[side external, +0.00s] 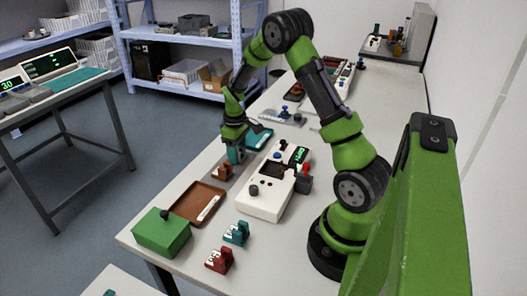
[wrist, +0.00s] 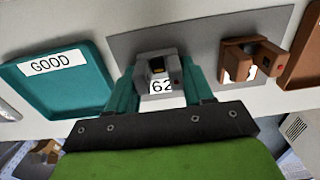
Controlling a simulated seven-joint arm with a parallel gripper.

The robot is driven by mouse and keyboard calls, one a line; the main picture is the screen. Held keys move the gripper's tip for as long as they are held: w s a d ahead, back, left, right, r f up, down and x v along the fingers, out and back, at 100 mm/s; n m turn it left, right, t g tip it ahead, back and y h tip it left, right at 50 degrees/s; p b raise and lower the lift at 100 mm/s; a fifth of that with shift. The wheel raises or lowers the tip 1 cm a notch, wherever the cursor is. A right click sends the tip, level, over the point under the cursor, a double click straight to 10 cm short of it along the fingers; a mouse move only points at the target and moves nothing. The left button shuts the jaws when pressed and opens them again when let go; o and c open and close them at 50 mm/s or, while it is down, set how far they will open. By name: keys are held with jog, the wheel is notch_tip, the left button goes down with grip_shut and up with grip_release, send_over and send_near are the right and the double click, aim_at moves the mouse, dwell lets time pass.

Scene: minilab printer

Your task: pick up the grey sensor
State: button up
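The grey sensor (wrist: 157,66), with a "62" label, is between the two fingers of my gripper (wrist: 163,80) in the wrist view. One finger stands close along each side of it. I cannot tell whether they press on it or leave a small gap. The sensor appears over the grey mat (wrist: 205,37); whether it touches the mat is unclear. In the side view my gripper (side external: 236,152) points down at the mat, and I cannot make out the grey sensor there.
A brown sensor (wrist: 246,58) stands on the mat to the right. A teal tray (wrist: 62,85) marked GOOD lies left, and a brown tray (wrist: 306,50) right. A white device (side external: 264,192), a green box (side external: 161,233), and teal (side external: 236,233) and red (side external: 219,260) sensors stand nearby.

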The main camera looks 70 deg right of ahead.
jog(key=c, duration=0.5)
jog(key=shift+r, duration=0.1)
notch_tip(320, 180, up, 10)
jog(key=shift+f, duration=0.1)
